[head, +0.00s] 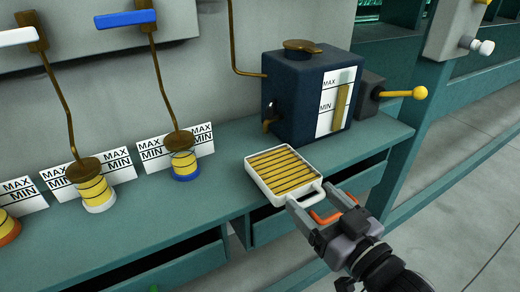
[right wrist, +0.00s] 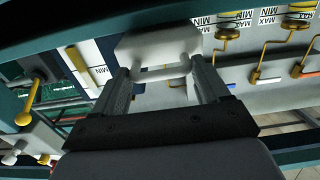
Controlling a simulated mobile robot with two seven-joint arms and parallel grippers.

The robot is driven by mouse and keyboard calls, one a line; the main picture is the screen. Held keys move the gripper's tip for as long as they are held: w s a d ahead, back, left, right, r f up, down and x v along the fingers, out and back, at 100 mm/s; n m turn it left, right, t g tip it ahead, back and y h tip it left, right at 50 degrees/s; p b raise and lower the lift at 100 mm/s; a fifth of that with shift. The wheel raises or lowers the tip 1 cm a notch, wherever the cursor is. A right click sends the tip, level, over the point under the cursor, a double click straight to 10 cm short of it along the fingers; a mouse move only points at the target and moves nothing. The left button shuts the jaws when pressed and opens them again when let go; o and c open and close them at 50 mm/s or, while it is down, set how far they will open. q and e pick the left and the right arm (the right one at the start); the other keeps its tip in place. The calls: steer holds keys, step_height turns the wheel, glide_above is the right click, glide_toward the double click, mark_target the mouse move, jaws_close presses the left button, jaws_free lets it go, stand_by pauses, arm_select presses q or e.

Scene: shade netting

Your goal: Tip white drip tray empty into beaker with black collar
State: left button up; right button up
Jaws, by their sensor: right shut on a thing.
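The white drip tray (head: 264,188) is a shallow square tray with a loop handle, in front of the dark blue tank. Yellow shows between brown bars inside it. My right gripper (head: 306,203) is shut on its handle. The tray looks about level; whether it touches the bench is unclear. In the right wrist view the tray (right wrist: 150,45) is ahead of the fingers of my right gripper (right wrist: 162,78), with the handle between them. Beakers with a white collar (head: 100,204), a blue collar (head: 186,174) and an orange collar (head: 9,236) stand left. I see no black collar. My left gripper is out of view.
The green bench (head: 170,215) has clear room between the blue-collared beaker and the tray. The dark blue tank (head: 290,100) stands behind the tray, with a yellow-knobbed lever (head: 419,92) at its right. Brown pipes with a white lever (head: 17,37) and a blue lever (head: 125,19) hang above the beakers.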

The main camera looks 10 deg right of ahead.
steer(key=shift+r+p, duration=1.9)
steer(key=shift+r, duration=0.95)
steer(key=shift+d, duration=0.1)
